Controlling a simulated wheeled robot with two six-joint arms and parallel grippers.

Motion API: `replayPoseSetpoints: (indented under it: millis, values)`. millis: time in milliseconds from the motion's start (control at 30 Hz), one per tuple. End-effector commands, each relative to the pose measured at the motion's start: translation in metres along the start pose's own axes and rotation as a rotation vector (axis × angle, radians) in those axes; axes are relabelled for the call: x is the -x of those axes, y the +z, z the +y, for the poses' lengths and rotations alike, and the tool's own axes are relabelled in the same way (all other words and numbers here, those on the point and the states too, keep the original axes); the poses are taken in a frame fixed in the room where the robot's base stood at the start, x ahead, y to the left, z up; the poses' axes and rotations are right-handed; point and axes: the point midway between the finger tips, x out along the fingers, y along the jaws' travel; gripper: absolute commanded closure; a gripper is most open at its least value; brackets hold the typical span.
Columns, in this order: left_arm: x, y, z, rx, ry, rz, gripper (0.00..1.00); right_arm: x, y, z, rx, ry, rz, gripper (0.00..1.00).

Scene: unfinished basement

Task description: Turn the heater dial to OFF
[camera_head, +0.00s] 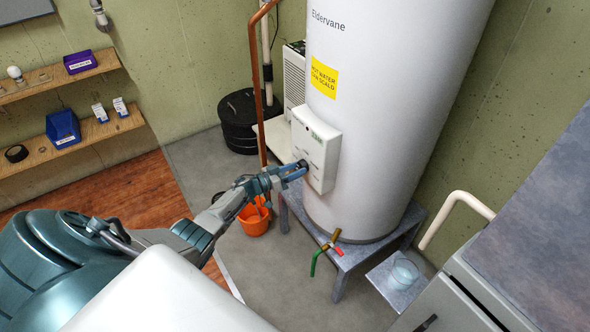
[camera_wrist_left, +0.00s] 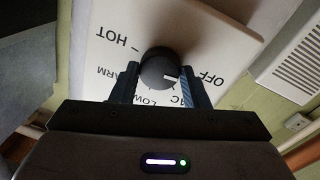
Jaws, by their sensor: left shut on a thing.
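The heater dial (camera_wrist_left: 158,68) is a round black knob on a white control box (camera_head: 316,150) fixed to the front of the tall white water heater (camera_head: 385,110). The plate reads upside down in the left wrist view, with HOT, WARM, LOW, a partly hidden label ending in C, and OFF. The dial's white mark points right, roughly between the partly hidden label and OFF; its exact setting is hard to tell. My left gripper (camera_head: 298,167) is shut on the dial, one finger on each side in the left wrist view (camera_wrist_left: 160,88). My right gripper is not in view.
A copper pipe (camera_head: 261,90) runs down left of the heater. An orange bucket (camera_head: 254,219) stands below my left arm. A drain tap with green hose (camera_head: 314,263) sticks out from the heater base. Shelves (camera_head: 70,140) hang at left; a grey cabinet (camera_head: 530,220) stands at right.

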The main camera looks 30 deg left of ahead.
Motion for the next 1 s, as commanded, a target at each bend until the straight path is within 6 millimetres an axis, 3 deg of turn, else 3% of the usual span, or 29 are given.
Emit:
replayPoseSetpoints:
  millis: [733, 767, 833, 1000]
  values:
    - [0.0008, 0.0031, 0.0007, 0.085, 0.000, 0.005, 0.82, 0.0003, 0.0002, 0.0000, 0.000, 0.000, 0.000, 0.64]
    - [0.0008, 0.0031, 0.0007, 0.085, 0.000, 0.005, 0.53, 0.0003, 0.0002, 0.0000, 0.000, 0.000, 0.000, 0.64]
    - [0.0007, 0.0029, 0.0007, 0.084, 0.000, 0.005, 0.39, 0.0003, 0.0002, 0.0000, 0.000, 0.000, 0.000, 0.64]
    - [0.0004, 0.0018, 0.0005, 0.083, 0.000, 0.006, 0.37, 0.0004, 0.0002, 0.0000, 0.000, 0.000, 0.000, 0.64]
